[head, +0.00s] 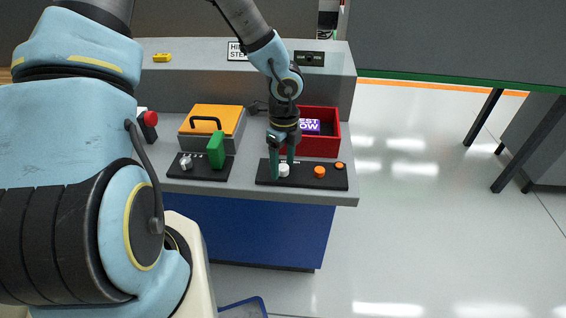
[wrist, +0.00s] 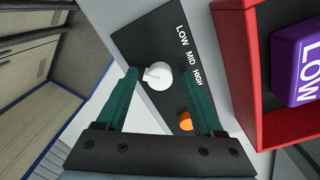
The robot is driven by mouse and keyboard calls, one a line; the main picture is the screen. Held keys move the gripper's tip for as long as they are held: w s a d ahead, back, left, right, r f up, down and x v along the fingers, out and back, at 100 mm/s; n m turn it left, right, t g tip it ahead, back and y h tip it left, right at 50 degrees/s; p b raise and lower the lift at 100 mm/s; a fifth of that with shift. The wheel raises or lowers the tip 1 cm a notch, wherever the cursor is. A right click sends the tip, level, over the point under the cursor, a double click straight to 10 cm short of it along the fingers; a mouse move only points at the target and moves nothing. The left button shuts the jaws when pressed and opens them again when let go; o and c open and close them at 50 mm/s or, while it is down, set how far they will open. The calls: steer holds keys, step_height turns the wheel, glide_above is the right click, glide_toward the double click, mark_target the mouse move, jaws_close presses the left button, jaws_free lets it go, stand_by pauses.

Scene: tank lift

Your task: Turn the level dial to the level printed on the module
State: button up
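The level dial is a white round knob (wrist: 158,75) on a black panel (wrist: 140,38) printed LOW, MID and HIGH. It also shows in the head view (head: 284,171). A ridge or mark shows on the knob's left side in the wrist view; I cannot tell which level it points to. The module is a purple block (wrist: 302,58) printed LOW, lying in a red tray (wrist: 248,75); the head view shows it too (head: 309,127). My gripper (wrist: 159,80) is open, its green fingers on either side of the knob with gaps visible. I cannot tell its exact height over the panel.
Orange buttons (head: 319,171) sit on the same panel, one close to the right finger in the wrist view (wrist: 185,121). The red tray wall stands close behind the panel.

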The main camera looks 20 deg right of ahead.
jaws_close()
stand_by(0.3)
steer(key=shift+n, duration=0.3)
steer(key=n+b, duration=0.1)
steer(key=n, duration=0.2)
steer(key=shift+n+b, duration=0.55)
steer(key=shift+n, duration=1.65)
jaws_free()
